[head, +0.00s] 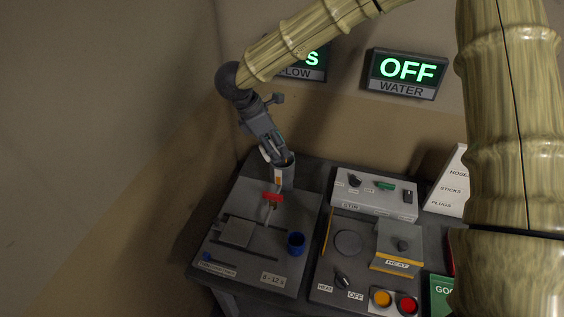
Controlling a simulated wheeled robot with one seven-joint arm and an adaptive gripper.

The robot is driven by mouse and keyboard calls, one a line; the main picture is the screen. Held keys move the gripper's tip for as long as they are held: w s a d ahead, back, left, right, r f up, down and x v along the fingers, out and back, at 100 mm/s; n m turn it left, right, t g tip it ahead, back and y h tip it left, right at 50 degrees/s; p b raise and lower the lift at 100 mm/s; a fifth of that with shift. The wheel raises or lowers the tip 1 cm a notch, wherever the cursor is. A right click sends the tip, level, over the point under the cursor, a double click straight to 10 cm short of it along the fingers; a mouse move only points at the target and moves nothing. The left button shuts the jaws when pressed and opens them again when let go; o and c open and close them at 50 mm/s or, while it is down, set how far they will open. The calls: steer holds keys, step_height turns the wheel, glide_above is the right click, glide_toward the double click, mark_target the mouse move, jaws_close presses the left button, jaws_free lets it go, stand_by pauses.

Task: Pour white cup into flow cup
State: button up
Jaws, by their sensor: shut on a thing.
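My gripper (275,151) points down at the back left of the bench, just above a grey upright cylinder, which looks like the flow cup (287,179). My gripper is shut on a small white thing that looks like the white cup (264,154). Only a white edge of it shows beside the fingers, at the upper left of the flow cup's rim. The fingers hide the rest, so I cannot tell its tilt or whether anything is flowing. An orange and white mark is on the flow cup's side. A red valve handle (273,198) sits below it.
A dark blue cup (296,243) stands on the left station in front of the valve. A grey stir box (374,193), a heat station (401,245) with yellow and red buttons, and a white label stand (449,184) are to the right. A wall sign (407,71) reads OFF.

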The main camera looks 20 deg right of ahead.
steer(key=shift+d+f+y, duration=0.1)
steer(key=shift+f+y, duration=0.3)
steer(key=shift+y, duration=0.1)
steer(key=shift+f+y, duration=0.5)
steer(key=shift+y, duration=0.4)
steer(key=shift+d+r+y+p, duration=0.15)
steer(key=shift+y+p, duration=0.2)
steer(key=shift+y, duration=0.2)
steer(key=shift+d+r+y+p, duration=0.1)
steer(key=shift+y+p, duration=0.25)
steer(key=shift+y, duration=0.2)
steer(key=shift+d+r+y+p, duration=0.1)
steer(key=shift+d+y+p, duration=0.1)
steer(key=shift+y+p, duration=0.5)
steer(key=shift+d+r+y+p, duration=0.1)
steer(key=shift+d+y+p, duration=0.05)
steer(key=shift+y+p, duration=0.5)
steer(key=shift+f+h+b, duration=0.25)
steer(key=shift+b, duration=0.15)
steer(key=shift+a+f+h+b, duration=0.2)
steer(key=shift+h+b, duration=0.3)
steer(key=shift+b, duration=0.25)
steer(key=shift+a+h+b, duration=0.4)
steer(key=shift+h+b, duration=0.25)
steer(key=shift+h, duration=0.15)
steer(key=shift+h+b, duration=0.3)
steer(key=shift+h, duration=0.4)
